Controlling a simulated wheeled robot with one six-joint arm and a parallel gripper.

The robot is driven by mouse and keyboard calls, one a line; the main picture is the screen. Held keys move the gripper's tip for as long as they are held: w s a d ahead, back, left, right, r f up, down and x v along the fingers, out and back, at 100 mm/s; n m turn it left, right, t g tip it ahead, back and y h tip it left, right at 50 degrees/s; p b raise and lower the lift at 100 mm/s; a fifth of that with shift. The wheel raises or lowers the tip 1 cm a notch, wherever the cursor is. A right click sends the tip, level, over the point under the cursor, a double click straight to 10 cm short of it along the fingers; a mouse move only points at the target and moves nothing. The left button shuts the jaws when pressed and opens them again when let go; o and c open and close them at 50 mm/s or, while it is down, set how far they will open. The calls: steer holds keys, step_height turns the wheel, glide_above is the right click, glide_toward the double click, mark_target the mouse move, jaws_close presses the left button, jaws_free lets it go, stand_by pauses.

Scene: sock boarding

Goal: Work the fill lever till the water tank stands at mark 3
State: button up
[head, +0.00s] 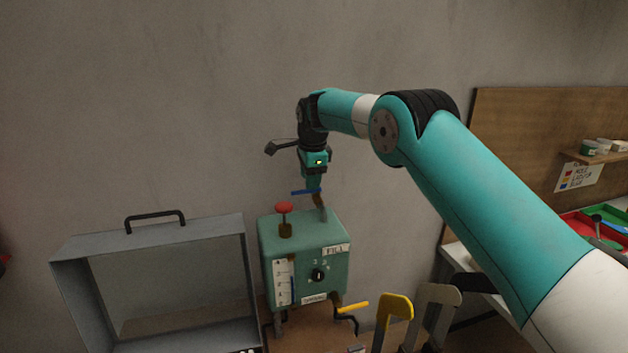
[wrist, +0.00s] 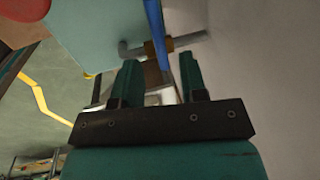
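The green water tank box (head: 300,236) stands against the wall, with a FILL label (head: 336,250) on its upper right front. A blue lever (head: 306,192) sits on a brass fitting and grey pipe at its back right; it also shows as a blue bar in the wrist view (wrist: 155,35). My gripper (head: 313,184) is just above the lever, pointing down. In the wrist view my gripper (wrist: 160,75) has its fingers apart, with the blue bar running into the gap between them; contact cannot be told. A white level scale (head: 281,281) is on the front; its marks are too small to read surely.
A red knob (head: 284,208) rises from the tank's top left. A black dial (head: 318,275) is on the front and a yellow-handled crank (head: 353,307) is at the lower right. A grey open-framed box (head: 150,231) with a handle stands at left. The wall is close behind.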

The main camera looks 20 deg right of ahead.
steer(key=shift+w+f+p, duration=0.15)
steer(key=shift+f+p, duration=0.05)
steer(key=shift+f, duration=0.55)
steer(key=shift+w+f+p, duration=0.15)
steer(key=shift+f, duration=0.55)
steer(key=shift+c, duration=0.4)
